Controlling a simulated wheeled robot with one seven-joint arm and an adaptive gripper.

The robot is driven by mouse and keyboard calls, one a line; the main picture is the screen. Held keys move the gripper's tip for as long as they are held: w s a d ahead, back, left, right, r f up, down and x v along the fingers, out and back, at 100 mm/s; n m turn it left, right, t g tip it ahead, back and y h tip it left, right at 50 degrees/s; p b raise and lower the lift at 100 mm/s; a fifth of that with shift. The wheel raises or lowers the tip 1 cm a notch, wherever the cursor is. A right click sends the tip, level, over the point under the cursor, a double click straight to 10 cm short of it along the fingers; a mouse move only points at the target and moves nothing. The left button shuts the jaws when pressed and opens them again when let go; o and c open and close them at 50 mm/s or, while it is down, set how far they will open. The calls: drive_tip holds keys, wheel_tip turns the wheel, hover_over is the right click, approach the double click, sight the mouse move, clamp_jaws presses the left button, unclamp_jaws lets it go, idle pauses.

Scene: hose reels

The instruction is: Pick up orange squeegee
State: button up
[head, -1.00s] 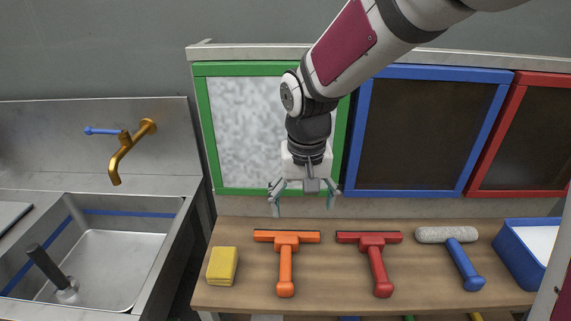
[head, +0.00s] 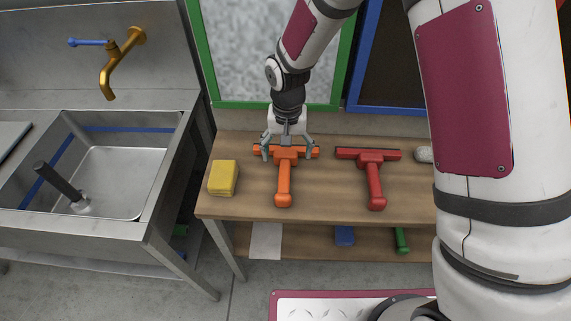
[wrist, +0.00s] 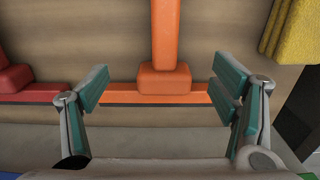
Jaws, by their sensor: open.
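The orange squeegee (head: 283,185) lies on the wooden table, its handle toward the front and its wide head toward the back. In the wrist view its handle (wrist: 165,35) runs up from the thicker block and the crossbar. My gripper (head: 287,153) is over the squeegee's head, with one finger toward each end of the crossbar. In the wrist view my gripper (wrist: 160,87) has its fingers wide apart, on either side of the block, with nothing held between them. I cannot tell how high the fingertips are above the table.
A red squeegee (head: 374,178) lies to the right and a yellow sponge (head: 222,178) to the left. A paint roller (head: 424,154) is partly hidden by my arm. Framed panels (head: 340,60) stand behind the table. A sink (head: 120,180) is at left. A lower shelf (head: 300,243) holds several items.

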sight(285, 164)
drive_tip(key=shift+a+f+p, duration=0.15)
drive_tip(key=shift+f+p, duration=0.05)
drive_tip(key=shift+f, duration=1.25)
drive_tip(key=shift+a+f+p, duration=0.1)
drive_tip(key=shift+f+p, duration=0.05)
drive_tip(key=shift+f, duration=1.3)
drive_tip(key=shift+c, duration=0.6)
drive_tip(key=c, duration=1.5)
